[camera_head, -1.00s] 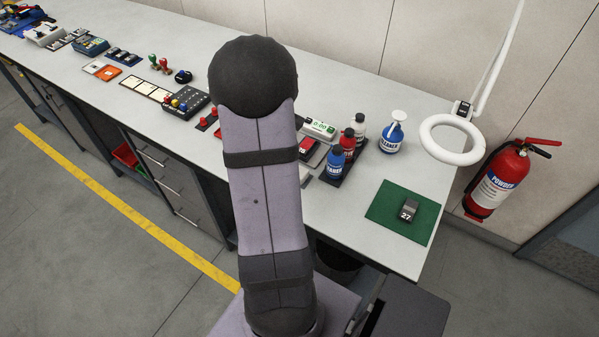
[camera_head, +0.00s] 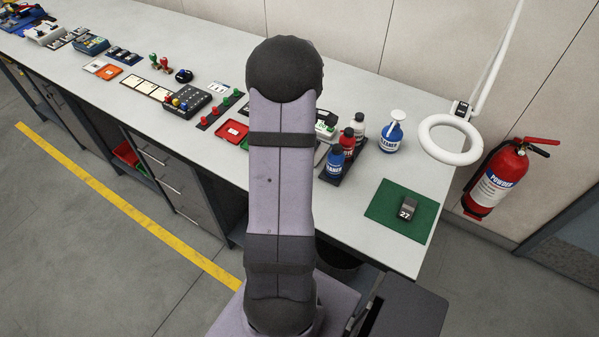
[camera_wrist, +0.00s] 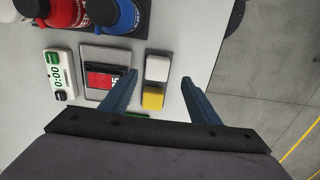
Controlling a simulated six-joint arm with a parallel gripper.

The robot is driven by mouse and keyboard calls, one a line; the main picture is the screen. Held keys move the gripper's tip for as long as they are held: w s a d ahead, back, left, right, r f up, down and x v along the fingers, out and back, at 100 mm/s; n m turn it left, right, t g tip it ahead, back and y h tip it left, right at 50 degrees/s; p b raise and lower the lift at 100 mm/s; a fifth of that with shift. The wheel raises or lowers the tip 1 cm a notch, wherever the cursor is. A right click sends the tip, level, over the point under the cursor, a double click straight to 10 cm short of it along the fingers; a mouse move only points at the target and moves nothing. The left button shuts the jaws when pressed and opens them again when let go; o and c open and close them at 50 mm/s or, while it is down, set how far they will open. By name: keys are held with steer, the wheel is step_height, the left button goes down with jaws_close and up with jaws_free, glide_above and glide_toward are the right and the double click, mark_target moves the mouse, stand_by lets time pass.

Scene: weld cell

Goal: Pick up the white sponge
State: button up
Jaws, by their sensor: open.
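The white sponge (camera_wrist: 157,68) is a small pale block on the light bench top in the wrist view. A yellow sponge-like block (camera_wrist: 153,98) lies right beside it. My gripper (camera_wrist: 159,77) is open, its two blue fingers spread in the picture on either side of the white and yellow blocks. The gap between the fingers looks empty; how high they are above the bench I cannot tell. In the head view my arm hides the white sponge and my gripper.
Red and blue bottles (camera_wrist: 108,14) stand in a dark holder at the top. The bench edge is to the right. A green mat (camera_head: 384,208) lies at the bench's right end.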

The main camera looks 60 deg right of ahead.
steer(key=f, duration=0.1)
steer(key=f+p, duration=0.2)
steer(key=shift+w+d+f, duration=0.15)
steer(key=shift+w+d, duration=0.05)
steer(key=shift+d, duration=0.1)
steer(key=shift+f, duration=0.85)
steer(key=c, duration=1.1)
